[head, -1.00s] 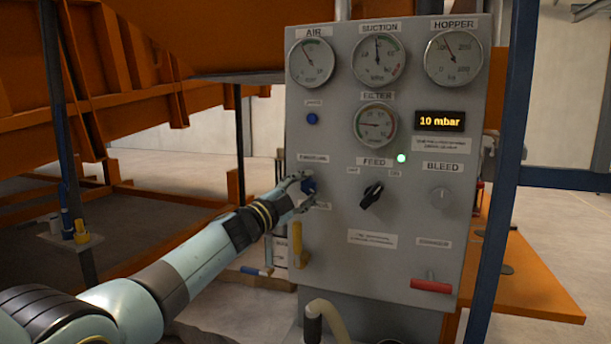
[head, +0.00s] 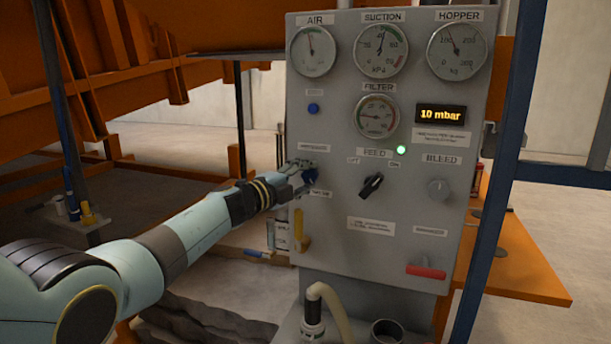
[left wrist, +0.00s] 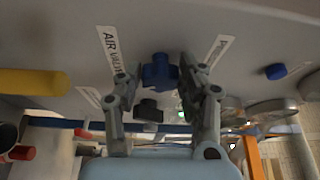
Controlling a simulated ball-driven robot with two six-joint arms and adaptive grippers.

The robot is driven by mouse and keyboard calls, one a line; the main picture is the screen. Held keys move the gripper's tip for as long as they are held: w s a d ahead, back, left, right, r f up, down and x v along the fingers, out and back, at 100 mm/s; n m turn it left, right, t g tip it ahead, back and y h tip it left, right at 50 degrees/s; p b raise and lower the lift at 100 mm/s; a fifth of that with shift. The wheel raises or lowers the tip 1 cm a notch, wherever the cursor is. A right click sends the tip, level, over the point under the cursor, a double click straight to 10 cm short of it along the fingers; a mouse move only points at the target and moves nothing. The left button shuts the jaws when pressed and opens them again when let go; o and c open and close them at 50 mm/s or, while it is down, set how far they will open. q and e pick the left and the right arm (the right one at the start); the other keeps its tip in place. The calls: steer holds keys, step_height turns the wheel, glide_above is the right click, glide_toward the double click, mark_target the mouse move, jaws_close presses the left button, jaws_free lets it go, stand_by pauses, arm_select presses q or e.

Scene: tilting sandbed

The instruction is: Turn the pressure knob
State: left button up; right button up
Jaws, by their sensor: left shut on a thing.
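The pressure knob (head: 310,177) is a small blue knob on the left side of the grey control panel (head: 335,240), under a small label. My left gripper (head: 305,174) is at it, with its fingers on either side and shut on it. In the left wrist view the blue knob (left wrist: 159,72) sits between the two fingertips, against the panel face. The grip partly hides the knob in the head view. My right gripper is in neither view.
A yellow handle (head: 300,231) is just below the knob. The black feed switch (head: 371,185), bleed knob (head: 438,189) and red handle (head: 426,271) are to the right. Gauges and a lit display reading 10 mbar (head: 441,114) are above. A blue post (head: 506,150) stands at the right.

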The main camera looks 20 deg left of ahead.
arm_select(q)
steer(key=shift+f, duration=0.1)
steer(key=o, duration=1.2)
steer(key=shift+c, duration=0.2)
steer(key=shift+s, duration=0.1)
steer(key=v, duration=1.2)
